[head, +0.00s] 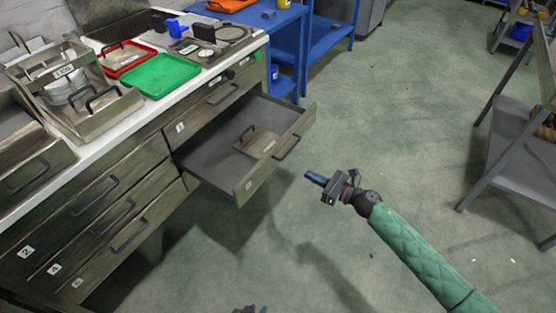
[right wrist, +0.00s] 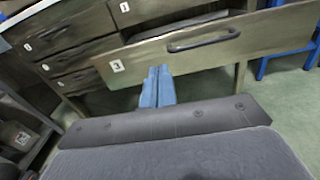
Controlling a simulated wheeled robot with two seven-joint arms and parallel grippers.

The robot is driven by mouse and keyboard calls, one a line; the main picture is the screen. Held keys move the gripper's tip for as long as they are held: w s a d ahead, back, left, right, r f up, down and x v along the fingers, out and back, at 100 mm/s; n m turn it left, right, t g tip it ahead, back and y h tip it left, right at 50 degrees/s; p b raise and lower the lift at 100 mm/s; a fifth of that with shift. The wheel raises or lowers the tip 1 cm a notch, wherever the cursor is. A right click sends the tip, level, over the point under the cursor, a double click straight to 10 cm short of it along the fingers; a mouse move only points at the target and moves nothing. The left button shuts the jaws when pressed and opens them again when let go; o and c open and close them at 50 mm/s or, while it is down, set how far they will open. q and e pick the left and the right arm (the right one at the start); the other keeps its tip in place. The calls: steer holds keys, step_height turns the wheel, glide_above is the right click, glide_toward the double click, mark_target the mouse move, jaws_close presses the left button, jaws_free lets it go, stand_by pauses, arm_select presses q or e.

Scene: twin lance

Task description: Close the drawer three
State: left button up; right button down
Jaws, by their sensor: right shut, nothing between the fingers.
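Drawer three (head: 275,165) is pulled out of the wooden cabinet in the head view. Its front with the label "3" and a dark bar handle also shows in the right wrist view (right wrist: 150,62). A wooden piece with a dark handle (head: 258,143) lies inside the drawer. My right gripper (head: 316,179) is shut and empty, to the right of the drawer front in the head view. In the right wrist view its blue fingers (right wrist: 157,88) point at the lower part of the front, near the label; contact cannot be told. Only a dark tip of my left gripper (head: 250,309) shows at the bottom edge.
The other cabinet drawers (head: 105,200) look shut. The countertop holds a green tray (head: 160,75), a red tray (head: 124,58) and a wooden caddy (head: 75,90). A blue bench (head: 285,45) stands behind, a grey rack (head: 510,150) at right. The floor between is clear.

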mark_target(270, 155)
steer(key=p+x, duration=0.2)
steer(key=x, duration=1.2)
steer(key=shift+w+a, duration=0.1)
steer(key=shift+w, duration=0.05)
steer(key=shift+w+a, duration=0.2)
steer(key=shift+a, duration=0.05)
steer(key=b+x, duration=0.6)
steer(key=x, duration=1.6)
steer(key=shift+a+f, duration=0.1)
steer(key=shift+a, duration=0.05)
steer(key=shift+w+a+b, duration=0.3)
steer(key=shift+w+a, duration=0.05)
steer(key=shift+a, duration=0.1)
